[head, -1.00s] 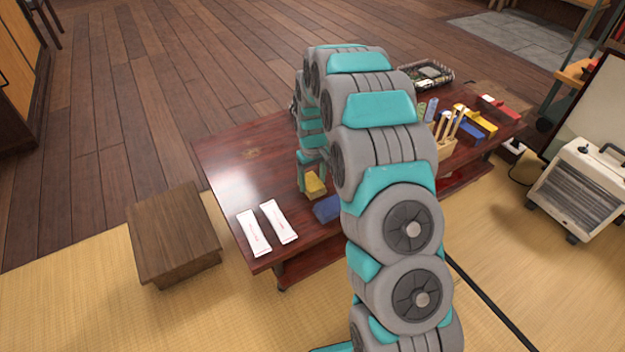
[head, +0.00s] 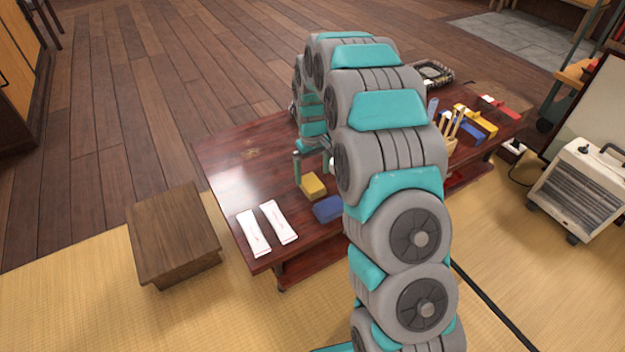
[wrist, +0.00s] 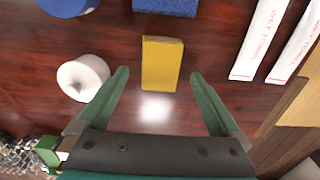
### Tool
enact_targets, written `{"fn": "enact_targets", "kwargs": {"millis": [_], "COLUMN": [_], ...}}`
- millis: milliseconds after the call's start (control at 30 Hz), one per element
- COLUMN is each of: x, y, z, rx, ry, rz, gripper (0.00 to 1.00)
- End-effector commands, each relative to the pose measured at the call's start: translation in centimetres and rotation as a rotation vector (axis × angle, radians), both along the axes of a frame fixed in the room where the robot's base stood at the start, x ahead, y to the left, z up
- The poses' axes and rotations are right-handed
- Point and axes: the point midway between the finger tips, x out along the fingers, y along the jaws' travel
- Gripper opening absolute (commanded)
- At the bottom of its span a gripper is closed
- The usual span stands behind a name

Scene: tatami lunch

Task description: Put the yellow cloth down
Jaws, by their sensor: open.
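The yellow cloth (head: 314,185) is a small folded block lying on the dark red low table (head: 235,160). In the wrist view the yellow cloth (wrist: 162,63) lies flat just ahead of my gripper (wrist: 165,85), roughly centred between the fingertips and apart from them. My gripper (head: 312,165) is open and empty, above the table just behind the cloth in the head view. A blue folded cloth (head: 328,208) lies nearer the front edge of the table. My arm hides part of the table's middle.
Two white wet-towel packets (head: 267,228) lie at the table's near left. A white round object (wrist: 83,78) stands left of the cloth in the wrist view. A wooden stool (head: 173,230) is beside the table, a heater (head: 580,190) at right. The table's left end is clear.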

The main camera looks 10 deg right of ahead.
Motion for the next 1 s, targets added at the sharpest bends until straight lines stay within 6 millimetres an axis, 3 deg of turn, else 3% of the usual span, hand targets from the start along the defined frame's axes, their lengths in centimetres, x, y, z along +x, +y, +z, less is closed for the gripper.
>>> {"fn": "enact_targets", "kwargs": {"millis": [100, 300, 667, 833, 1000], "x": [0.2, 0.1, -0.2, -2.7, -8.3], "y": [0.0, 0.0, 0.0, 0.1, 0.3], "z": [2.9, 6.2, 8.3, 10.3, 13.6], "rx": [0.000, 0.000, 0.000, 0.002, 0.003], "ry": [-0.009, -0.005, 0.000, 0.006, 0.025], "rz": [0.000, 0.000, -0.001, -0.019, -0.056], "gripper": [1.00, 1.00, 1.00, 1.00, 1.00]}}
